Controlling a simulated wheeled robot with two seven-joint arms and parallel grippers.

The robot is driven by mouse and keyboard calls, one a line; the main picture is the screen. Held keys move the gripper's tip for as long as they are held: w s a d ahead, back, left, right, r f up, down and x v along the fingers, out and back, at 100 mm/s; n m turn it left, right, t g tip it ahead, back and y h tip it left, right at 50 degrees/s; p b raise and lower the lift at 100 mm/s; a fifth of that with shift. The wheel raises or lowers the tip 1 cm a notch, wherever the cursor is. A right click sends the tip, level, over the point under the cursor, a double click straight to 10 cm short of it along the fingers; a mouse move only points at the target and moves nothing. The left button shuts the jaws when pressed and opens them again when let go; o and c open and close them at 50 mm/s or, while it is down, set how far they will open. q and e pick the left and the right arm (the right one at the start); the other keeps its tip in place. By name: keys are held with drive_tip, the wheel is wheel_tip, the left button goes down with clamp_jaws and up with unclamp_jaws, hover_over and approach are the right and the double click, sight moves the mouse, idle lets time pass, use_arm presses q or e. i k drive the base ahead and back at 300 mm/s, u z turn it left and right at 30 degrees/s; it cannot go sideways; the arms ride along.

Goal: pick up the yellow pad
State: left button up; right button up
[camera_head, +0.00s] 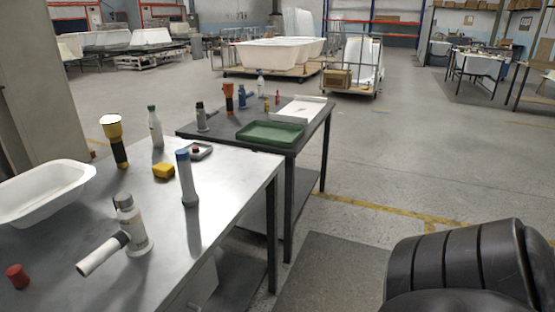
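The yellow pad (163,171) is a small block lying flat on the near grey metal table (90,222). It sits in the middle of several standing items, just left of a white cylinder with a blue top (187,178). A black and yellow flashlight-like item (116,140) stands to its left and a little behind. Nothing covers the pad from above. Neither of my grippers shows in the head view, so I cannot see what they hold.
Behind the pad stand a white bottle (155,127) and a small grey-and-red item (201,151). In front is a white-and-grey tool (133,222). A white basin (42,189) and red cap (17,276) lie left. A second table holds a green tray (270,142).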

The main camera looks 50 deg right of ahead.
sight(162, 170)
drive_tip(key=z, duration=1.2)
drive_tip(key=k, duration=0.3)
drive_tip(key=z, duration=2)
drive_tip(key=i, duration=0.25)
drive_tip(key=u, duration=0.75)
drive_tip(key=i, duration=0.9)
drive_tip(key=u, duration=0.65)
